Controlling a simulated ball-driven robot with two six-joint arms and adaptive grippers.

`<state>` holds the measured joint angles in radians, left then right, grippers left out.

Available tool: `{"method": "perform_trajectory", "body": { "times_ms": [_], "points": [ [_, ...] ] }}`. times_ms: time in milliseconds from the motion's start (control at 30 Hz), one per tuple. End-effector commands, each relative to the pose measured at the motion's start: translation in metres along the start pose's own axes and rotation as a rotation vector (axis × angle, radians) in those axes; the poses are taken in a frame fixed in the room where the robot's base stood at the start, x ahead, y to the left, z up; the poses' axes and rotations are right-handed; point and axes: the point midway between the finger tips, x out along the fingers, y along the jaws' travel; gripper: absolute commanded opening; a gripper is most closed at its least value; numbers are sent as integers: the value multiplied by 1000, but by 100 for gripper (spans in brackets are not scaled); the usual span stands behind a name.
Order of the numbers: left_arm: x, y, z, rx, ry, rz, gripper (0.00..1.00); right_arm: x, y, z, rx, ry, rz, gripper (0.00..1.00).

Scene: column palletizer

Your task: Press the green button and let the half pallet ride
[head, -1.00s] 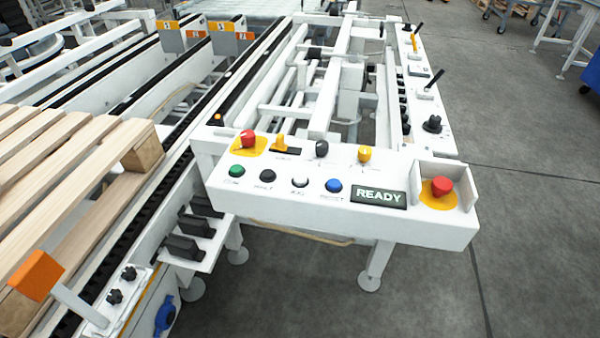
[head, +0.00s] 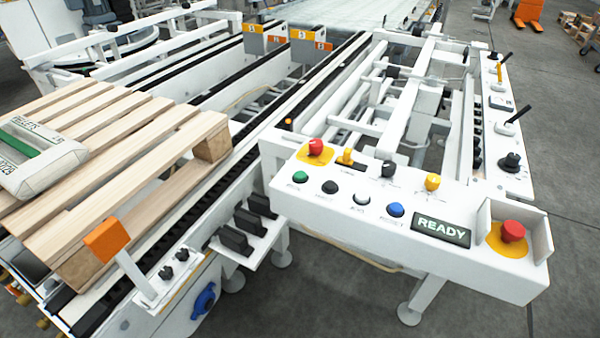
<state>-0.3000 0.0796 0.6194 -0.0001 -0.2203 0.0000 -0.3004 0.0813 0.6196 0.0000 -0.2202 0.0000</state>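The green button (head: 300,177) is at the left end of the front row on the white control panel (head: 330,206). Black, white and blue buttons stand to its right, and nothing covers it. A small display (head: 441,230) on the panel reads READY. The wooden half pallet (head: 134,143) lies on the conveyor rails at the left, partly cut off by the picture edge. A pale bag (head: 40,165) with a green stripe lies on it. Neither of my grippers shows in the head view.
Red mushroom buttons sit at the panel's left (head: 316,147) and right end (head: 513,231). The black conveyor track (head: 235,165) runs away between pallet and panel. An orange-topped post (head: 106,240) stands at the front. Grey floor is open at the right.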

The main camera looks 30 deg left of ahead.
Motion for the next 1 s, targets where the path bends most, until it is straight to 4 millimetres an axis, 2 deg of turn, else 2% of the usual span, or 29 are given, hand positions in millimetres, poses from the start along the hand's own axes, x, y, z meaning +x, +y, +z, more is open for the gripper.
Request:
{"method": "perform_trajectory", "body": {
  "times_ms": [33,267,1000],
  "points": [
    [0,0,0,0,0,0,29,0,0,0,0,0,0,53],
    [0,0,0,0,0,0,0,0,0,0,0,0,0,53],
    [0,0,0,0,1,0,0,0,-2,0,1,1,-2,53]
  ]
}}
